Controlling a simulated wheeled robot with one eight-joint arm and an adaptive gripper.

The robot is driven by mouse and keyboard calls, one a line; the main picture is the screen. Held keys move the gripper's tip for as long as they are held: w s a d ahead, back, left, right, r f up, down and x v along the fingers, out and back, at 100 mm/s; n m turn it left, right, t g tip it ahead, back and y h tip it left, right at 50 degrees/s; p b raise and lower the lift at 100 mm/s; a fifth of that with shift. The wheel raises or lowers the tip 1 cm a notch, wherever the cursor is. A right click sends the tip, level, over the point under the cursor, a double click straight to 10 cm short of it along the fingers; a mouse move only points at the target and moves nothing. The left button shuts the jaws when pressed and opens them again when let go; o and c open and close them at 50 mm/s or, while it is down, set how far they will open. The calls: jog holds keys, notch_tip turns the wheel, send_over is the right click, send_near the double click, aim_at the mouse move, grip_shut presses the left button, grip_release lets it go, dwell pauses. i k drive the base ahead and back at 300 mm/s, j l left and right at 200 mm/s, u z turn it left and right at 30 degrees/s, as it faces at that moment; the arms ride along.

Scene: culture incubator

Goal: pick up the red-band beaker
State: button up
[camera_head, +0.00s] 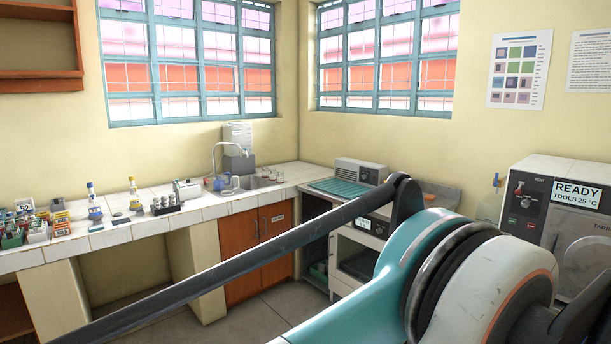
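I cannot make out a red-band beaker for certain. Small clear vessels (235,182) stand on the white tiled counter (222,207) by the sink, and a few more small vessels (277,175) stand at the sink's right side. They are too small for me to tell whether any has a red band. My own arm, with a dark bar and a teal and white joint, crosses the foreground from lower left to right. My gripper is not in view.
Bottles (95,207), coloured boxes (61,222) and a vial rack (165,206) crowd the left counter. A faucet (216,160) rises by the sink. A teal-topped unit (338,186) and a machine labelled READY (560,215) stand at right. Grey floor (250,322) shows below.

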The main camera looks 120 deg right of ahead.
aim_at(280, 173)
jog(key=l+z, duration=0.15)
jog(key=z, duration=0.3)
jog(key=l+z, duration=0.15)
jog(key=z, duration=0.3)
jog(key=l+z, duration=0.2)
jog(key=z, duration=0.25)
jog(key=l+z, duration=0.2)
jog(key=z, duration=0.3)
jog(key=l+z, duration=0.15)
jog(key=z, duration=0.3)
jog(key=i+l+z, duration=1.15)
jog(key=i, duration=0.15)
jog(key=i+l, duration=0.2)
jog(key=i, duration=0.25)
jog(key=i+l, duration=0.2)
jog(key=i, duration=0.25)
